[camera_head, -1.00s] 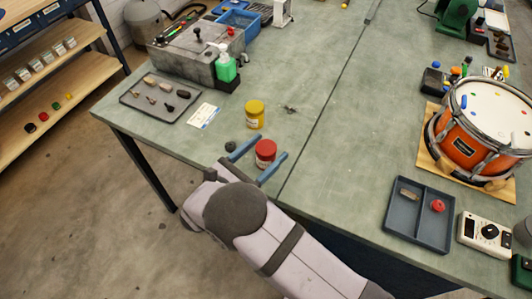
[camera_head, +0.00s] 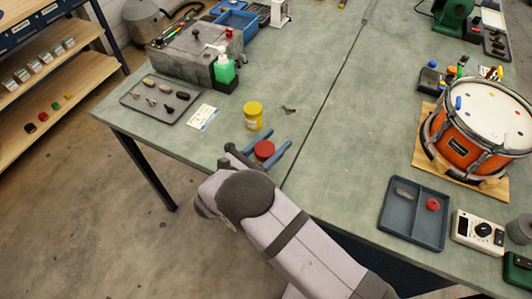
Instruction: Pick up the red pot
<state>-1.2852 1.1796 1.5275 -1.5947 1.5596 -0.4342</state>
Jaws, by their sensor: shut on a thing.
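The red pot (camera_head: 264,149) is near the front edge of the bench, its red lid showing between the two blue fingers of my gripper (camera_head: 265,148). The gripper is shut on the pot, one finger on each side. My arm hides the lower part of the pot, so I cannot tell whether its base touches the bench.
A yellow pot (camera_head: 253,115) stands just behind my gripper. A grey tray of small parts (camera_head: 135,97) and a white card (camera_head: 203,117) lie to the left. A divided blue-grey tray (camera_head: 428,240) and an orange drum (camera_head: 470,148) are on the right. The bench middle is clear.

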